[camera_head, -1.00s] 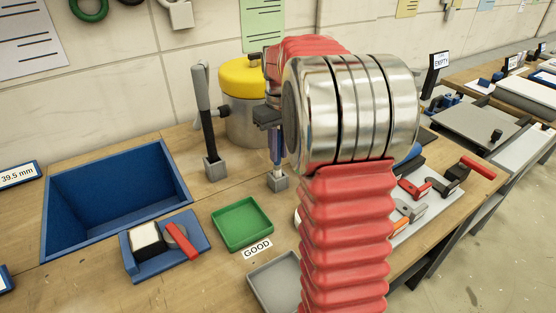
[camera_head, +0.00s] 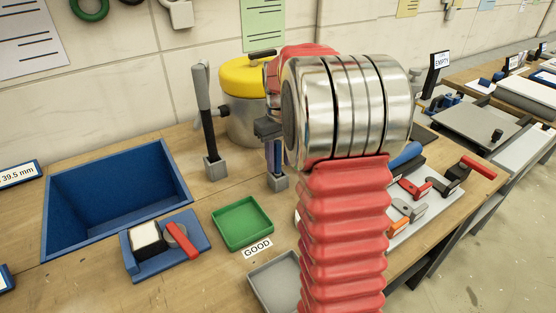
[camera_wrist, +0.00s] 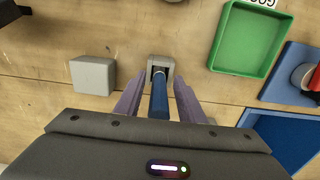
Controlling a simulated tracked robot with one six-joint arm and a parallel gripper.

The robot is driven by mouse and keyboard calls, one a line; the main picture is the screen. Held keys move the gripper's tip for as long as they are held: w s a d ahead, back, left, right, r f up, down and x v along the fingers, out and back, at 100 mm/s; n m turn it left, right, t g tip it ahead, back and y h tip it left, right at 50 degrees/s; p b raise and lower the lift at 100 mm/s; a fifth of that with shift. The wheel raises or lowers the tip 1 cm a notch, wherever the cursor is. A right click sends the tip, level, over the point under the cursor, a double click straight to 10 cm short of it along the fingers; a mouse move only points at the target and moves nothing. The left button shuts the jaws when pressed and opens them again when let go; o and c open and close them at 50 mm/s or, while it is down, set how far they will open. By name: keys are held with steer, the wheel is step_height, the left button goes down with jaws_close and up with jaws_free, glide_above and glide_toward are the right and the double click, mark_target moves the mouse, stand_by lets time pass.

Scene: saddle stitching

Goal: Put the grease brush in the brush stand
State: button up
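The grease brush (camera_wrist: 159,98) has a blue handle and stands roughly upright between my fingers. Its lower end meets the dark opening of the grey brush stand (camera_wrist: 160,64) and appears to sit inside it. In the head view the brush stand (camera_head: 278,182) is a small grey block on the bench, right below my gripper (camera_head: 273,166). In the wrist view my gripper (camera_wrist: 158,97) has a finger on each side of the handle, with narrow gaps showing, so it looks open around it. The bristles are hidden.
A grey holder with an upright dark-handled tool (camera_head: 206,115) stands left of the stand, near a yellow-lidded pot (camera_head: 245,80). A green tray (camera_head: 241,223) and a blue bin (camera_head: 60,215) lie to the left. A grey block (camera_wrist: 93,75) is close beside the stand.

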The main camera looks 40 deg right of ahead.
steer(key=shift+r, duration=0.1)
step_height(320, 180, up, 12)
stand_by(0.7)
stand_by(0.6)
steer(key=s+a+t, duration=0.2)
steer(key=s+a, duration=0.5)
steer(key=a, duration=0.3)
steer(key=s+a+t, duration=0.2)
steer(key=s+a, duration=0.5)
steer(key=a, duration=0.3)
steer(key=s+a+f+t, duration=0.1)
steer(key=s+a+f, duration=0.4)
steer(key=s, duration=0.2)
steer(key=shift+n+t, duration=0.3)
